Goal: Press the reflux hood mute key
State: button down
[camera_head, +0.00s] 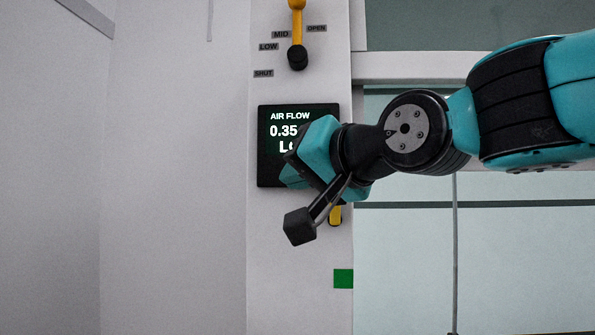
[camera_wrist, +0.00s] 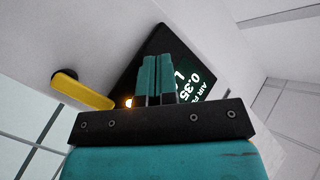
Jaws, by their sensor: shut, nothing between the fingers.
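A black air flow panel (camera_head: 282,120) is fixed on the white hood post, with lit text reading "AIR FLOW", "0.35" and a partly covered line starting with "L". My gripper (camera_wrist: 158,75) is shut and empty, its teal fingers side by side in front of this panel (camera_wrist: 160,45) in the wrist view. In the head view my wrist covers the panel's lower right. A small orange glow (camera_wrist: 129,102) shows just left of the fingers in the wrist view. I cannot make out a mute key or its label. Whether the fingertips touch the panel cannot be told.
A yellow lever (camera_head: 297,22) with a black knob is above the panel, beside SHUT, LOW, MID and OPEN labels. Another yellow handle (camera_head: 335,215) is below, also in the wrist view (camera_wrist: 85,92). A green square (camera_head: 343,278) is lower. Glass sash (camera_head: 405,260) is right.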

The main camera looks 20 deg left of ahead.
jog(key=shift+w+a, duration=0.1)
jog(key=shift+w, duration=0.3)
jog(key=shift+w+a, duration=0.1)
jog(key=shift+w, duration=0.2)
dwell(0.6)
dwell(0.4)
jog(key=shift+s+d+b, duration=0.2)
jog(key=shift+s+b, duration=0.15)
jog(key=shift+s, duration=0.35)
jog(key=shift+s, duration=0.15)
jog(key=shift+s+d+b, duration=0.2)
jog(key=shift+s+b, duration=0.25)
jog(key=shift+s, duration=0.3)
jog(key=shift+s+d+b, duration=0.2)
jog(key=shift+s+b, duration=0.3)
jog(key=shift+s, duration=0.3)
jog(key=shift+s+d+b, duration=0.2)
jog(key=shift+s+b, duration=0.25)
jog(key=shift+s, duration=0.3)
